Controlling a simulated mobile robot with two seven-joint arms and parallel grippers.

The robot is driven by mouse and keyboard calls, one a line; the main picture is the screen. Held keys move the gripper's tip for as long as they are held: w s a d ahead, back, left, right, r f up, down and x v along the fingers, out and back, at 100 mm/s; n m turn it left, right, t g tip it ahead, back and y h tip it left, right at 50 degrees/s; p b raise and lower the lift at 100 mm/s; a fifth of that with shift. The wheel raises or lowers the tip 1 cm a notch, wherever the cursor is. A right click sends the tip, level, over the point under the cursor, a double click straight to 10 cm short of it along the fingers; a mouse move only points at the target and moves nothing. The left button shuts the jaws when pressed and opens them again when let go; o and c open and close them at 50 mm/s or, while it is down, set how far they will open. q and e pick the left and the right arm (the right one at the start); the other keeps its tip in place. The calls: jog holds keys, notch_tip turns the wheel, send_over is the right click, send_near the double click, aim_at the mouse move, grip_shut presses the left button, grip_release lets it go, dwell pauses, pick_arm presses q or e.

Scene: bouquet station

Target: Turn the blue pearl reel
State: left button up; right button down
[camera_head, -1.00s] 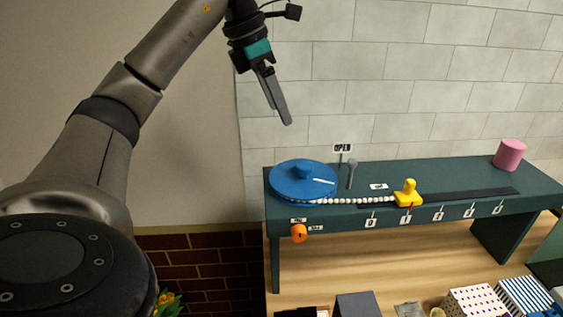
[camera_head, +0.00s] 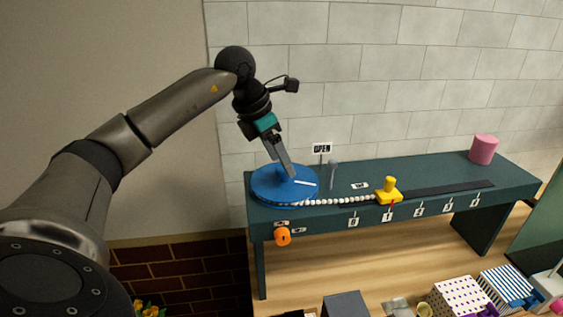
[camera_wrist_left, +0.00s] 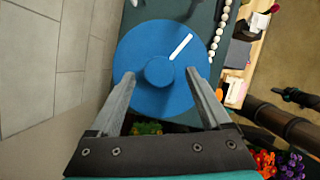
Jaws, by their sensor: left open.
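The blue pearl reel (camera_head: 266,188) is a round disc with a white line on top, lying flat at the left end of the dark green bench. A string of white pearls (camera_head: 345,199) runs from it to a yellow slider (camera_head: 389,192). My left gripper (camera_head: 286,172) is over the reel, pointing down, and hides its raised knob in the head view. In the left wrist view the open fingers (camera_wrist_left: 163,88) spread either side of the blue centre knob (camera_wrist_left: 159,71), which is free between them. I cannot tell the remaining height. My right gripper is not in view.
An orange knob (camera_head: 282,236) sits on the bench's front edge below the reel. A grey lever (camera_head: 333,172) and an OPEN sign (camera_head: 321,149) stand behind the reel. A pink cylinder (camera_head: 484,150) stands at the far right. Boxes (camera_head: 459,297) lie below in front.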

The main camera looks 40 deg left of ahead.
pick_arm(q)
jog(key=shift+x, duration=0.85)
jog(key=shift+c, duration=0.3)
grip_shut()
jog(key=shift+r, duration=0.1)
